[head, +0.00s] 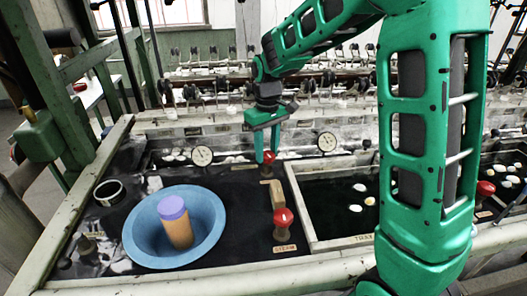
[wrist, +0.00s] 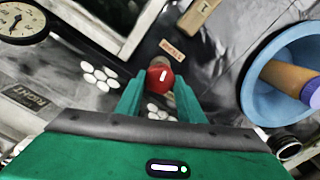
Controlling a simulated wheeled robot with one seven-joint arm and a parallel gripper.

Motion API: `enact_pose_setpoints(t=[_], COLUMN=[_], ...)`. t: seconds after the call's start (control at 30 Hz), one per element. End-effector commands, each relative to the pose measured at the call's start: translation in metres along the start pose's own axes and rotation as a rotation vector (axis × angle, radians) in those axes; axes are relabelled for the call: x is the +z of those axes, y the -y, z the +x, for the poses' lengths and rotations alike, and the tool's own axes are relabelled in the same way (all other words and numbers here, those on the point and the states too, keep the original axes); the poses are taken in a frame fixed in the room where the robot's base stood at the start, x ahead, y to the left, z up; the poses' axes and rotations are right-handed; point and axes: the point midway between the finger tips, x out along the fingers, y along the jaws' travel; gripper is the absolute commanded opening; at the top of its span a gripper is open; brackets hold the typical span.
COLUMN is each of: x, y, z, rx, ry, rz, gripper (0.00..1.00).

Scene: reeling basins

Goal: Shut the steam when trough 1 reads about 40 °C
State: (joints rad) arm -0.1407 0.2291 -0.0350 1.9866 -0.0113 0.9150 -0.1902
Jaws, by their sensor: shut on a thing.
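My gripper (head: 267,152) is at the back of the left trough, fingers down, shut on a red knob (head: 268,158). In the wrist view the red knob (wrist: 160,76) sits between the fingertips, with a small label (wrist: 172,50) beside it that I cannot read surely. A second red knob (head: 282,217) stands at the front, by a label that seems to read STEAM (head: 285,248). A round dial (head: 202,156) stands behind the left trough and another (head: 326,142) behind the middle one. A dial (wrist: 22,22) also shows in the wrist view. Their readings are too small to tell.
A blue basin (head: 140,222) holds an orange cylinder with a purple top (head: 174,210). A tan block (head: 276,193) lies between the two red knobs. A metal ring-like cup (head: 109,192) stands at left. White cocoons (head: 356,208) float in the middle trough. Another red knob (head: 486,188) is at right.

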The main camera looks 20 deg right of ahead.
Motion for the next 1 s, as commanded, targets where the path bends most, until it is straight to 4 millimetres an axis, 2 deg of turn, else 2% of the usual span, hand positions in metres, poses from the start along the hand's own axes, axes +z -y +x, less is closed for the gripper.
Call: enact_pose_setpoints(t=[0.4, 1.0], x=[-0.0023, -0.0024], y=[-0.0024, -0.0025], z=[-0.0020, -0.0023], rx=[0.002, 0.002], ry=[-0.009, -0.010], rz=[0.220, 0.260], gripper=[0.12, 0.12])
